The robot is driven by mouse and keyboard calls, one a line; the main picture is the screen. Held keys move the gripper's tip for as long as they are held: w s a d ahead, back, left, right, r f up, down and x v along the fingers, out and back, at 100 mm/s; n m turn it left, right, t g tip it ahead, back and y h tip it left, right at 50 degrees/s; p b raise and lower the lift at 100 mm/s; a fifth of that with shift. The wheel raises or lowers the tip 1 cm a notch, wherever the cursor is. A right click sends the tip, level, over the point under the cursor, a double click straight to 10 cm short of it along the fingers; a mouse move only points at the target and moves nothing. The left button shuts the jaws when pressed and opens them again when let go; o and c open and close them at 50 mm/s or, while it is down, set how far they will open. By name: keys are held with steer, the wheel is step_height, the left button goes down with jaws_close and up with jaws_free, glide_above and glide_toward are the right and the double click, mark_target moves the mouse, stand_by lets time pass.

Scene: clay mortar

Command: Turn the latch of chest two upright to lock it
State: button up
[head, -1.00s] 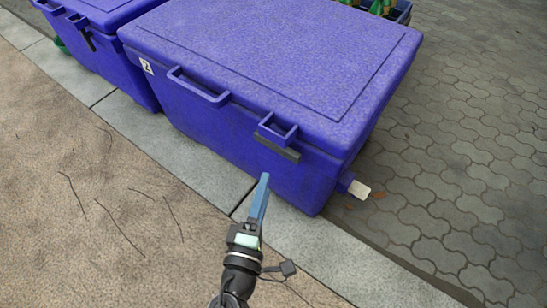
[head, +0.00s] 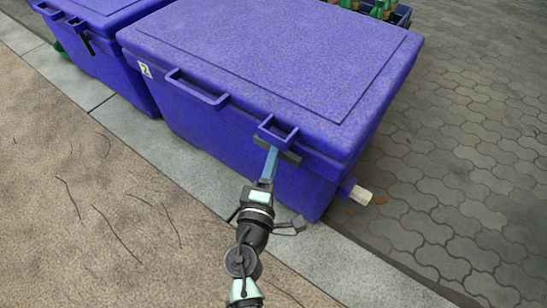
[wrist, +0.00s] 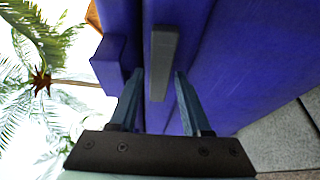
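Chest two is the large blue chest (head: 215,125) with a white label marked 2 (head: 146,69). Its latch is a dark grey bar (head: 291,158) lying level across the front, just under a blue loop-shaped bracket on the lid. My gripper (head: 272,151) is at the latch, and its fingers hide part of the bar. In the wrist view the latch (wrist: 164,60) shows between my two open fingers (wrist: 160,75), one on its upper side and one on its lower side. A gap shows on each side, and I cannot tell how deep the fingers reach.
A second blue chest (head: 105,70) stands to the left. A lid handle (head: 197,90) sticks out left of the latch. A pale-tipped spout (head: 361,195) juts from the right side. A crate of green bottles (head: 400,15) stands behind.

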jaws_close()
steer(key=shift+r+p, duration=0.15)
steer(key=shift+p, duration=0.4)
steer(key=shift+w+a+r+n+g+h+p, duration=0.1)
steer(key=shift+n+g+h+p, duration=0.8)
steer(key=shift+n+p, duration=1.75)
steer(key=shift+w+a+r+n+g+h+p, duration=0.15)
steer(key=shift+n+g+h+p, duration=0.3)
steer(key=shift+n+g+p, duration=2.1)
steer(key=shift+a+r+n+t+h+p, duration=0.15)
steer(key=shift+n+h+p, duration=0.95)
steer(key=shift+p, duration=2.9)
steer(key=shift+f+n+y, duration=0.1)
steer(key=shift+n+y, duration=0.4)
steer(key=shift+y, duration=0.05)
